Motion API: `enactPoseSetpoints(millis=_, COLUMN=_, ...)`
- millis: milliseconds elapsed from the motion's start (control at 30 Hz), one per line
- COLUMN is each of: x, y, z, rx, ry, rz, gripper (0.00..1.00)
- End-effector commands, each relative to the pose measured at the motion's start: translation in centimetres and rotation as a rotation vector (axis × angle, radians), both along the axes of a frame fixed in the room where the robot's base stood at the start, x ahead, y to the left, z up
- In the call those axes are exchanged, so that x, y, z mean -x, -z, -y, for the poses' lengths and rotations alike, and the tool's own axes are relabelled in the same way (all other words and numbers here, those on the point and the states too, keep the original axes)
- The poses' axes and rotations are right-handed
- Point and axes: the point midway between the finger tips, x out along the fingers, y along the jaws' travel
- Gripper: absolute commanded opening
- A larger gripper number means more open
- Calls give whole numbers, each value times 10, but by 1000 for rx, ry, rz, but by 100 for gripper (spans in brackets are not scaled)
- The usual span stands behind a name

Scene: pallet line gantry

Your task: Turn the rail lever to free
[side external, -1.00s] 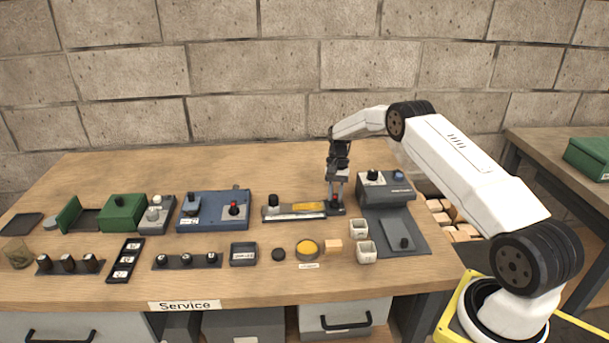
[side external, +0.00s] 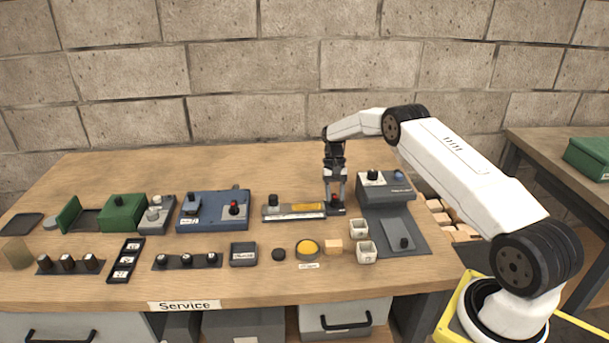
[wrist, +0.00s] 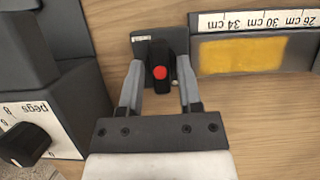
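The rail lever (wrist: 159,72) is a black handle with a red tip on a small dark base, at the right end of the measuring rail in the side view (side external: 334,198). My gripper (wrist: 160,75) points down over it, with one finger on each side of the handle. The fingers are apart, and narrow gaps show between them and the handle in the wrist view. A small white label on the base is too small to read.
The rail (side external: 293,216) with a cm scale and yellow strip lies beside the lever. A grey pegs unit (side external: 384,190) with knobs stands close on its other side. White cups (side external: 359,227) and a wooden block (side external: 333,246) sit in front. The table behind is clear.

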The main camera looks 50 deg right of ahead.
Motion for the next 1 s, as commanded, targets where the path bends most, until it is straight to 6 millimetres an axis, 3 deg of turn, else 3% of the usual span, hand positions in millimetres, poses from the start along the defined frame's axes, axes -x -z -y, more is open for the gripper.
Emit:
enactPoseSetpoints(millis=533, x=-3, y=-7, z=2, rx=1, ry=3, rz=2, gripper=60)
enactPoseSetpoints(millis=1000, x=-17, y=-54, z=16, rx=1, ry=2, rz=1, gripper=60)
